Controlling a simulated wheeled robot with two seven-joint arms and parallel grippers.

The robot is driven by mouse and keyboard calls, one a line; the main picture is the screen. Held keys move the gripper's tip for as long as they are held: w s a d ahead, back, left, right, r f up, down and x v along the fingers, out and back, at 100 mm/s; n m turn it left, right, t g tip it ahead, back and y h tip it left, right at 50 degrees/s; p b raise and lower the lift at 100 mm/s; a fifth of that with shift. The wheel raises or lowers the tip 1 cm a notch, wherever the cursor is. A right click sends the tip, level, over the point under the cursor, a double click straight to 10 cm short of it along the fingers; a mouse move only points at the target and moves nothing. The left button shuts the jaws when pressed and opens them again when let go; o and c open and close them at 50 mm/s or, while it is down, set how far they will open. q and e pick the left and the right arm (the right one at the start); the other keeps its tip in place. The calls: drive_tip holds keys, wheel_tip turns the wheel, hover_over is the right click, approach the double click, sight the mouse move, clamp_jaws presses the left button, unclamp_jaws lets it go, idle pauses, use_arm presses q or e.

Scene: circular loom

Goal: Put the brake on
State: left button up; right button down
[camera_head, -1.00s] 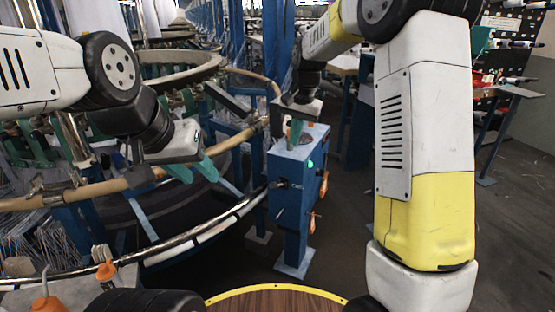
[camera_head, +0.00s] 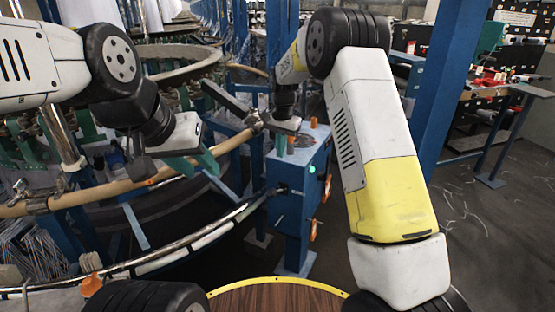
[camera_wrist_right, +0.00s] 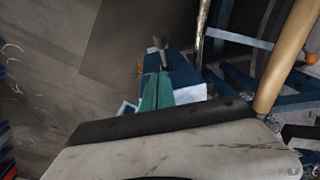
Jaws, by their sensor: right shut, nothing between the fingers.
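The blue control box (camera_head: 290,208) stands on a post in the head view, with a green lit button (camera_head: 312,169), a dark lever-like part (camera_head: 283,190) on its front and orange knobs (camera_head: 325,186) on its right side. I cannot tell which part is the brake. My right gripper (camera_head: 281,147) is shut and empty, pointing down at the left edge of the box top; contact is unclear. In the right wrist view its green fingers (camera_wrist_right: 157,92) overlap the box, with a grey knob (camera_wrist_right: 159,43) beyond the tips. My left gripper (camera_head: 196,164) looks open and empty near the loom's wooden ring.
The loom's wooden ring (camera_head: 110,188) and metal rail (camera_head: 215,228) curve left of the box. A blue column (camera_head: 452,80) rises at the right, before a rack and table (camera_head: 520,90).

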hover_over(276, 192)
drive_tip(key=w, duration=0.2)
wheel_tip(276, 192, down, 11)
drive_tip(key=shift+s+a+f, duration=0.1)
drive_tip(key=shift+s+f, duration=0.35)
drive_tip(key=shift+f, duration=0.3)
drive_tip(key=shift+a, duration=0.1)
